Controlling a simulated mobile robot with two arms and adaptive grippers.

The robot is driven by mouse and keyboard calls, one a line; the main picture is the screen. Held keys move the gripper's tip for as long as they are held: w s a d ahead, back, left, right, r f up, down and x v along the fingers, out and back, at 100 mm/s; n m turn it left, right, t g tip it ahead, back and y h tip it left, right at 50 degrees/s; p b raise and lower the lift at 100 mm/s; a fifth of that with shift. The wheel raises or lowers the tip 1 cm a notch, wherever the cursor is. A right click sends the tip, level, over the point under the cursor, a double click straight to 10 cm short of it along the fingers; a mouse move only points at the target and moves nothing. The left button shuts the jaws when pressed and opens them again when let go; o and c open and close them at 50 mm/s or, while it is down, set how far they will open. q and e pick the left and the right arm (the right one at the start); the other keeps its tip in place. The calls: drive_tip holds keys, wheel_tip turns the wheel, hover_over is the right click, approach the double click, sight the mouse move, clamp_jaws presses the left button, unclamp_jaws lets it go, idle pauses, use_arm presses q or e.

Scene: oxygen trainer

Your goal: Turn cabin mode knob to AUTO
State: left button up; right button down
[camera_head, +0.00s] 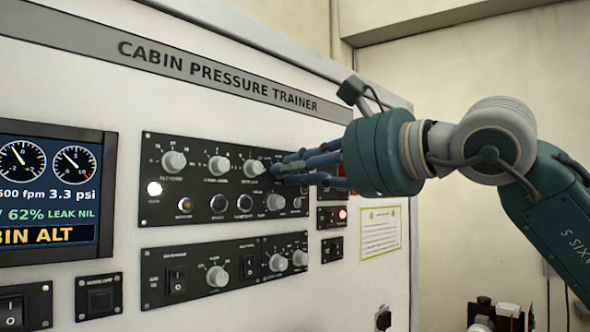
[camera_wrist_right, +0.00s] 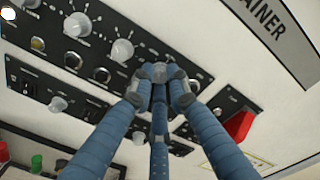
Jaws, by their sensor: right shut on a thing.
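My right gripper (camera_head: 279,171) reaches in from the right, its blue fingers against the upper right of a black control panel (camera_head: 150,215). In the wrist view my right gripper (camera_wrist_right: 160,78) has its fingertips closed together around a knob at the end of the upper row. The fingers hide most of that knob, so its pointer and setting cannot be seen. The labels are too small to read, so I cannot tell which position is AUTO. My left gripper is not in view.
Light grey knobs (camera_head: 174,161), (camera_head: 219,166) and (camera_head: 253,169) sit left of my fingers in the same row. Another knob (camera_head: 275,202) is just below. A red cover (camera_wrist_right: 239,125) is close to my fingers in the wrist view. A display (camera_head: 50,190) is at left.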

drive_tip(key=shift+r, duration=0.1)
drive_tip(key=c, duration=1.7)
unclamp_jaws()
drive_tip(key=shift+s, duration=0.1)
drive_tip(key=shift+d, duration=0.1)
drive_tip(key=v, duration=1.2)
